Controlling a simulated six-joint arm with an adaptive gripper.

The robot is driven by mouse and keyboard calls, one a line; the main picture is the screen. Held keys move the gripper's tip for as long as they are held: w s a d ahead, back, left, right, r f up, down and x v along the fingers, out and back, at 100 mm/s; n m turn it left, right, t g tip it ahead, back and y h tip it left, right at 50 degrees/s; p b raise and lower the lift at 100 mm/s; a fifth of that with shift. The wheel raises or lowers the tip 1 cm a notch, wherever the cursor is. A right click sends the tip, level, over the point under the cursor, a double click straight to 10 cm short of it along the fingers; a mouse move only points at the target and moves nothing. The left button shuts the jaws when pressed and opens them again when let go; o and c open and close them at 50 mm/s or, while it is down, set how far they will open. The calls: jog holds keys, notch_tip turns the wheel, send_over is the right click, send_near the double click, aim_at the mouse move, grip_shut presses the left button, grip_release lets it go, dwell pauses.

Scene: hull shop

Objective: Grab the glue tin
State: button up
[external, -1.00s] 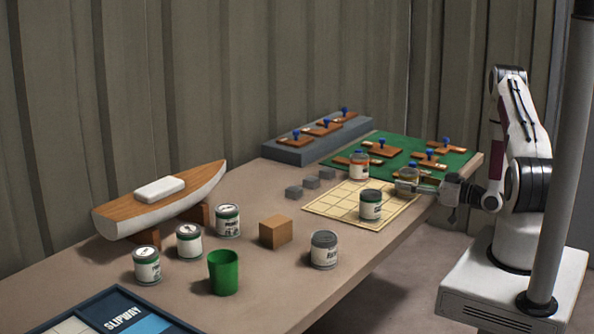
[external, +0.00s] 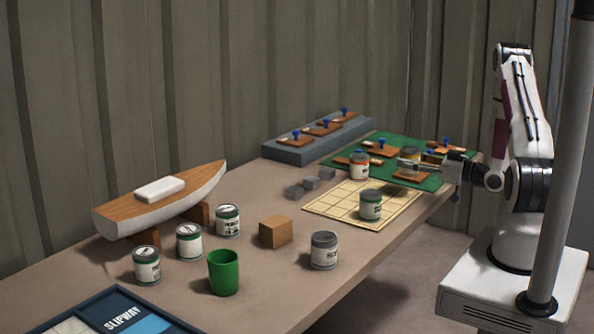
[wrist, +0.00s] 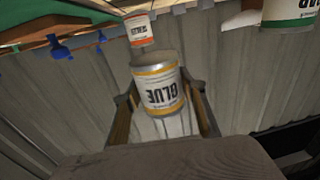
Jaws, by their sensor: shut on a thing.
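The glue tin (external: 409,155) is a small can with yellow-orange bands and a grey top. It shows in the wrist view (wrist: 160,88) with its label upside down. My gripper (external: 406,166) is shut on the tin, one finger on each side (wrist: 163,98).
An orange-banded tin (external: 359,166) stands just left of my gripper. A green-banded tin (external: 370,205) stands on the cream grid board (external: 330,207). Small grey blocks (external: 294,192) lie nearby. Wooden tools with blue knobs (external: 382,148) lie on the mat behind.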

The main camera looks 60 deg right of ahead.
aim_at(410, 149)
jog(key=shift+r, duration=1.65)
